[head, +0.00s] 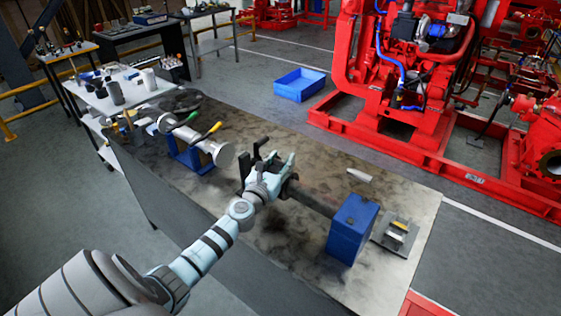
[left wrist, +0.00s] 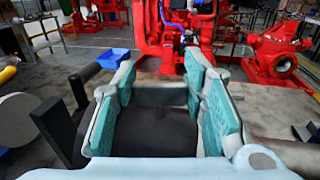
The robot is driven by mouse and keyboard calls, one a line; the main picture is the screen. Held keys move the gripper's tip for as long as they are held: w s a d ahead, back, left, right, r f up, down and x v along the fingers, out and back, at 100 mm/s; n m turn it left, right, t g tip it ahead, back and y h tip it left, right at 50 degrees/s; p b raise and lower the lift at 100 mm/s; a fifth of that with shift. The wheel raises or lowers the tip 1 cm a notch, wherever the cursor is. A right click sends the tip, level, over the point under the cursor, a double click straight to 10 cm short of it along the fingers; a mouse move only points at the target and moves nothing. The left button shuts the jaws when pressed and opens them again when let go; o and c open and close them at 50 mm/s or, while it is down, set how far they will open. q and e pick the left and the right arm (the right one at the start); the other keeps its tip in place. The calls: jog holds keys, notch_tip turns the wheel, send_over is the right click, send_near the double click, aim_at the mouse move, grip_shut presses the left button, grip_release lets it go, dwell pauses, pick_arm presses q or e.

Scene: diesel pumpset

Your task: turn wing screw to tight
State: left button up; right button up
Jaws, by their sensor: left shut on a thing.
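My left gripper (head: 278,166) reaches over the middle of the workbench. Its pale blue-green padded fingers are shut on a dark piece, which seems to be the wing screw; the fingers hide much of it in the head view. In the left wrist view, the dark piece (left wrist: 155,133) fills the space between the two fingers of the left gripper (left wrist: 160,95). Its exact shape and turn angle cannot be told. A dark bar (head: 312,201) runs from beside the gripper to a blue block (head: 352,228). My right gripper is not in view.
The workbench (head: 410,188) also holds a metal cylinder (head: 208,148) on a blue stand at left and a small tray (head: 395,236) at right. A pale cone-shaped piece (head: 359,175) lies behind the bar. A red pumpset (head: 400,80) and blue bin (head: 300,84) are beyond.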

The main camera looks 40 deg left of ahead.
pick_arm(q)
jog(key=shift+m+t+h+b, duration=0.3)
jog(key=shift+m+h+b, duration=0.9)
jog(key=shift+h, duration=0.5)
jog(key=o, duration=1.2)
jog(key=shift+w, duration=0.1)
jog(key=s, duration=1.2)
jog(key=shift+d, duration=0.25)
